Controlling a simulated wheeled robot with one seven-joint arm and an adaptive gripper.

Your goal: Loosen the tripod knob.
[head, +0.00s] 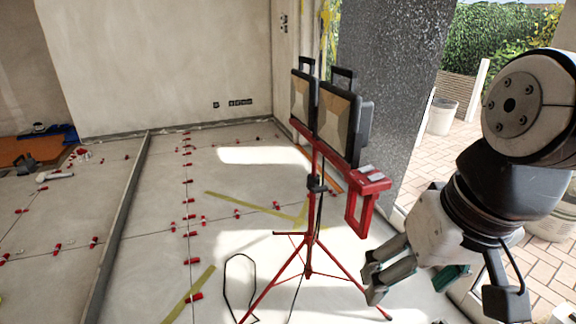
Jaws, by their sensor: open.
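A red tripod (312,215) stands upright on the tiled floor, with two work lamps (325,110) on its crossbar. A small black knob or collar (316,184) sits on its post below the crossbar; its details are too small to tell. My gripper (368,281) is at the lower right, its fingers pointing left toward the tripod's lower legs. It is open and empty, and appears apart from the tripod; the depth between them is hard to judge.
A red handle frame (362,205) hangs from the crossbar's right end. A black cable (240,280) loops on the floor. Red levelling wedges (188,208) line the tile joints. A grey pillar (385,80) stands behind.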

